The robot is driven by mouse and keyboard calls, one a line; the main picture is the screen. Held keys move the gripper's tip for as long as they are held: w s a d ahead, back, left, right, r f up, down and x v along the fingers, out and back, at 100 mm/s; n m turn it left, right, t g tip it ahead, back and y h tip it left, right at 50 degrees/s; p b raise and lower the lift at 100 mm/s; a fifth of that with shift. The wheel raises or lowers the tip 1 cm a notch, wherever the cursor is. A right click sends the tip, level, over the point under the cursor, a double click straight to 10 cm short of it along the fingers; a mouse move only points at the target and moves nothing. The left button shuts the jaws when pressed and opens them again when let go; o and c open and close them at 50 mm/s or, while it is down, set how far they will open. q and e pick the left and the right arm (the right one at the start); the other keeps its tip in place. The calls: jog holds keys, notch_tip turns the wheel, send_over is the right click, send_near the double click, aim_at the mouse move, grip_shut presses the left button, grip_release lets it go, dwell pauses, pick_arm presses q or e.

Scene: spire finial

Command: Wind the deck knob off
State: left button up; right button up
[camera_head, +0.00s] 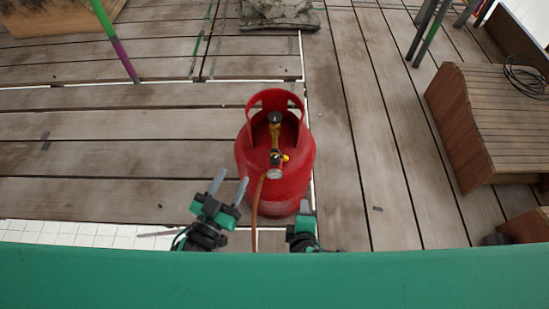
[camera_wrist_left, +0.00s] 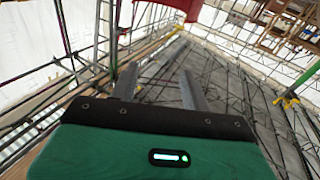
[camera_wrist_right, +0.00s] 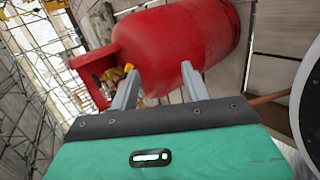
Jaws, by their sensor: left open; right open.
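A red gas cylinder (camera_head: 255,160) stands on the wooden deck in the head view, with a red collar around its top. Inside the collar is a brass valve (camera_head: 275,137) with a dark knob (camera_head: 275,118) at its far end. A round gauge (camera_head: 274,173) and an orange hose (camera_head: 256,205) are on the near side. I cannot tell if this dark knob is the deck knob. My left gripper (camera_head: 231,181) is open and empty, left of and near the cylinder. My right gripper (camera_head: 304,208) is open and empty at its near right; the cylinder (camera_wrist_right: 185,40) lies beyond its fingers in the right wrist view.
A wooden slatted bench (camera_head: 490,120) with a dark coil (camera_head: 525,78) on it stands at the right. A stone-like block (camera_head: 279,12) sits at the back. A green and purple pole (camera_head: 118,45) rises at the left. Deck boards between the cylinder and bench are mostly clear.

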pick_arm(q)
notch_tip(320, 180, down, 3)
jog(key=w+m+g+h, duration=0.1)
jog(key=m+h, duration=0.1)
jog(key=h, duration=0.1)
jog(key=m+g+h+p, duration=0.1)
jog(key=m+g+h, duration=0.1)
jog(key=g, duration=0.1)
send_near(272, 163)
jog(key=x, duration=0.3)
jog(key=b+x, duration=0.1)
jog(key=x, duration=0.6)
jog(key=shift+w+d+f+b, duration=0.1)
jog(key=shift+w+f+b, duration=0.15)
jog(key=shift+b, duration=0.15)
jog(key=shift+w+d, duration=0.3)
jog(key=shift+w, duration=0.05)
pick_arm(e)
notch_tip(272, 163, up, 12)
jog(key=s+m+t+y, duration=0.2)
jog(key=m+y, duration=0.5)
jog(key=m, duration=0.7)
jog(key=shift+d+m+t+y, duration=0.25)
jog(key=shift+m+t+y, duration=0.05)
jog(key=shift+s+r, duration=0.1)
pick_arm(q)
jog(key=c, duration=1)
